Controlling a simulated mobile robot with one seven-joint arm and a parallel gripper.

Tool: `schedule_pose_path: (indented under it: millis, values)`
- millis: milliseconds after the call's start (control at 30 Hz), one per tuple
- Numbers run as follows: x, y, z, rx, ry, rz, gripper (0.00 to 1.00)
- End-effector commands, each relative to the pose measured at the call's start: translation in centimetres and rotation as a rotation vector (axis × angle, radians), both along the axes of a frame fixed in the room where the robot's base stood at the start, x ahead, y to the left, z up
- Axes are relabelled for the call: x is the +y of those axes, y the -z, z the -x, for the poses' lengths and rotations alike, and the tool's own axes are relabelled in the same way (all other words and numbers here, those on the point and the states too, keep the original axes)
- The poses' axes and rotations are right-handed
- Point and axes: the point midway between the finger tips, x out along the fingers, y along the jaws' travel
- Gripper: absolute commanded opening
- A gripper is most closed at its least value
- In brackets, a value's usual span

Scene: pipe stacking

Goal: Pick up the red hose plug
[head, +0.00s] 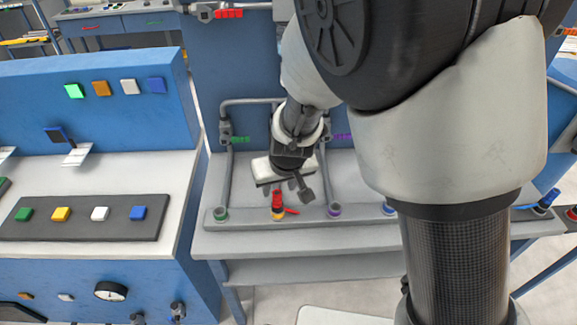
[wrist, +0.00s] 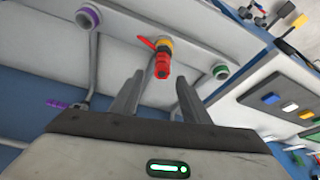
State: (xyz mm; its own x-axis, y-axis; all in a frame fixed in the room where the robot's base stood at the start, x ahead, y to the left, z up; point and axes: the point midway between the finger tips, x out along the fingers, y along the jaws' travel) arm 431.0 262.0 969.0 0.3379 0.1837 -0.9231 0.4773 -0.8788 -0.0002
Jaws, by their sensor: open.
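The red hose plug (head: 277,198) stands in the yellow-ringed socket (head: 278,213) of the grey pipe rail on the table. A red lever sticks out beside it. In the wrist view the red plug (wrist: 162,66) shows ahead of and between my fingertips, with the yellow ring (wrist: 164,45) behind it. My gripper (head: 299,192) is open and empty, close above and slightly right of the plug in the head view. In the wrist view my gripper (wrist: 156,92) shows both fingers apart, and neither appears to touch the plug.
On the grey rail (head: 249,215), a green-ringed socket (head: 221,214) lies left of the plug and a purple-ringed socket (head: 334,210) right, both with upright pipes. A blue control panel (head: 90,110) with coloured buttons stands left. My arm hides part of the table's right side.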

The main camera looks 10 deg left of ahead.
Motion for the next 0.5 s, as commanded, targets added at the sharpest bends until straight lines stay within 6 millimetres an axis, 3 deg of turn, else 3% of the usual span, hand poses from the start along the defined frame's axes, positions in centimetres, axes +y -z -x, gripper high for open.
schedule_pose_path:
  millis: [233,500]
  values:
    - [0.6,3.9,-0.8,0.003,0.001,0.002,0.42]
    - [0.9,4.5,-1.2,0.002,0.000,0.001,0.42]
